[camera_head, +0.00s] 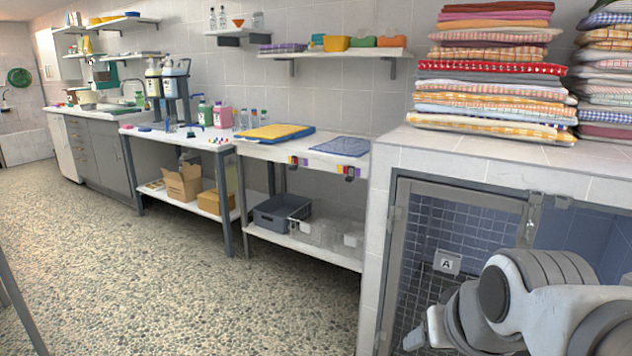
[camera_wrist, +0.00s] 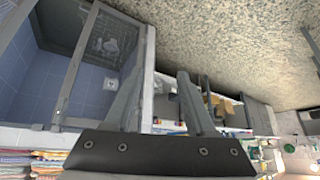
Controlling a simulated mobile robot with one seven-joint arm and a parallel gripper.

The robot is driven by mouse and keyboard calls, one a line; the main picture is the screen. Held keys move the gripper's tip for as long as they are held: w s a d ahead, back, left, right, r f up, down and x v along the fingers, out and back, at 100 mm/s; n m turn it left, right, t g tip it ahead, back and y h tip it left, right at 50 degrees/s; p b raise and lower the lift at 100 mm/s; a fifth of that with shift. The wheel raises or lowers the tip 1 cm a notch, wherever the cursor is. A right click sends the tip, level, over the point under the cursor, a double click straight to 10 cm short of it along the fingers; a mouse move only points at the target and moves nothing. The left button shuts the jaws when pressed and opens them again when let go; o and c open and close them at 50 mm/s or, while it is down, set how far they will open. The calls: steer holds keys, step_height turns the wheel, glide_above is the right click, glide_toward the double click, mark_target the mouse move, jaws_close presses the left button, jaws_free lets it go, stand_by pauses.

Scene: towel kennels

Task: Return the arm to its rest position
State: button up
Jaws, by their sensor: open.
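My gripper (camera_wrist: 161,76) shows in the wrist view with its two fingers apart and nothing between them. In the head view my arm is bent at the lower right, in front of the kennel (camera_head: 378,230); I cannot make out the fingers there. The wrist view is turned over, with the floor at the top. In it the kennel's opening and grey door frame (camera_wrist: 88,45) lie left of the fingers, and the worktables lie behind and right of them. I cannot tell the exact gap between my arm and the kennel front.
Stacks of folded towels (camera_head: 490,75) lie on the kennel top. A sign marked A (camera_head: 447,262) hangs inside the barred kennel front. Left stand a worktable (camera_head: 275,152) with a yellow tray (camera_head: 272,132) and a shelf with a grey bin (camera_head: 280,213). The pebbled floor (camera_head: 190,285) is clear.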

steer(key=s+a+g, duration=0.1)
steer(key=s+a, duration=0.1)
steer(key=s, duration=0.4)
step_height(320, 180, up, 27)
steer(key=p, duration=2.7)
steer(key=shift+d+n+p, duration=0.25)
steer(key=shift+n+p, duration=0.05)
steer(key=shift+p, duration=0.1)
steer(key=shift+w, duration=0.1)
steer(key=shift+c, duration=0.2)
steer(key=shift+c, duration=0.2)
